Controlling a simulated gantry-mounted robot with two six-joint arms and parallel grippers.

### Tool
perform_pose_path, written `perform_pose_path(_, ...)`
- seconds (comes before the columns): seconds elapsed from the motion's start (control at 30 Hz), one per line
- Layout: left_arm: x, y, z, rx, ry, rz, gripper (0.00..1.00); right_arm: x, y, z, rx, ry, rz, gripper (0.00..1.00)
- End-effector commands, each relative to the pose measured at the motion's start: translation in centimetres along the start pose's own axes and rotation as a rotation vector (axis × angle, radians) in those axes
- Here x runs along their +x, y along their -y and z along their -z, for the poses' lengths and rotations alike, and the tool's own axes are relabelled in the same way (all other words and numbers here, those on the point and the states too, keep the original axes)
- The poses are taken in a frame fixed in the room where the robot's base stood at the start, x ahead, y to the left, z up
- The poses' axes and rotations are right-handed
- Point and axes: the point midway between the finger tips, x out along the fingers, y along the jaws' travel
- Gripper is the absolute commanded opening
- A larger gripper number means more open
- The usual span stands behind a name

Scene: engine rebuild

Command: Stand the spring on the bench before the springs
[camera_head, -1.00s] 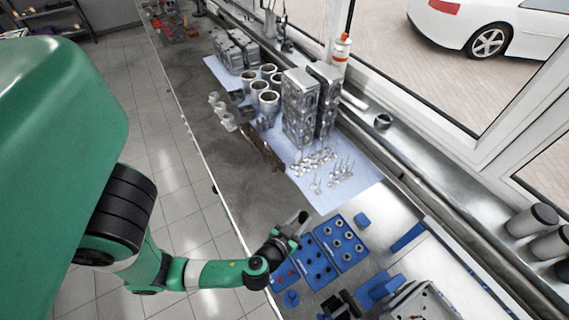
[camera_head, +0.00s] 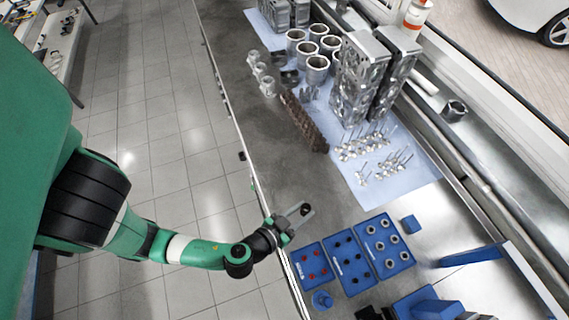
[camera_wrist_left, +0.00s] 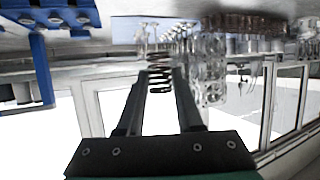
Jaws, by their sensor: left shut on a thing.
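My left gripper (camera_head: 300,213) is shut on a dark coil spring (camera_wrist_left: 160,75). The spring sits between the fingertips; in the head view only a small dark end of it (camera_head: 305,209) shows. In that view the gripper appears over bare grey bench, beyond the blue trays. A row of brown springs (camera_head: 303,120) stands close together on the bench, farther off and apart from the gripper. The row also shows at the top of the upside-down left wrist view (camera_wrist_left: 245,23).
Blue trays (camera_head: 349,262) with small parts lie to the right of the gripper. Valves (camera_head: 385,165) stand on a pale mat (camera_head: 415,185) beside tall metal blocks (camera_head: 358,80). Metal cylinders (camera_head: 317,68) stand behind the springs. The bench (camera_head: 290,175) before the springs is clear.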

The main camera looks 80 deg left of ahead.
Motion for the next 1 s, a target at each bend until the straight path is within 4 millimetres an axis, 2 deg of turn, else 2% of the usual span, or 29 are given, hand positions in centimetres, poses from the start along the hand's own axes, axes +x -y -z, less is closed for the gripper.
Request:
perform_pose_path(0.1,1.2,0.6,-1.3,-0.010,0.001,0.008,0.00,-2.6,0.0,-2.4,0.000,0.001,0.000,0.62)
perform_pose_path(0.27,2.3,1.7,-1.6,-0.008,-0.007,0.004,0.00,-5.9,0.0,-5.5,0.000,0.001,0.000,0.62)
perform_pose_path(0.4,4.4,3.7,-1.8,-0.011,-0.010,0.010,0.00,-8.4,0.0,-7.8,0.000,0.002,0.000,0.62)
perform_pose_path(0.43,4.5,4.1,-0.8,-0.006,-0.003,0.011,0.00,-7.2,0.0,-6.7,0.000,0.003,0.000,0.62)
perform_pose_path(0.6,7.3,6.7,-1.1,-0.007,-0.002,0.012,0.00,-6.7,0.0,-6.1,0.000,0.000,0.000,0.62)
perform_pose_path(0.8,11.2,9.0,-4.2,-0.004,-0.003,0.007,0.00,-7.5,0.0,-6.9,0.000,0.001,0.000,0.62)
perform_pose_path(1.0,12.3,9.5,-5.0,0.001,-0.003,0.000,0.00,-7.6,0.0,-7.0,0.000,0.001,0.000,0.62)
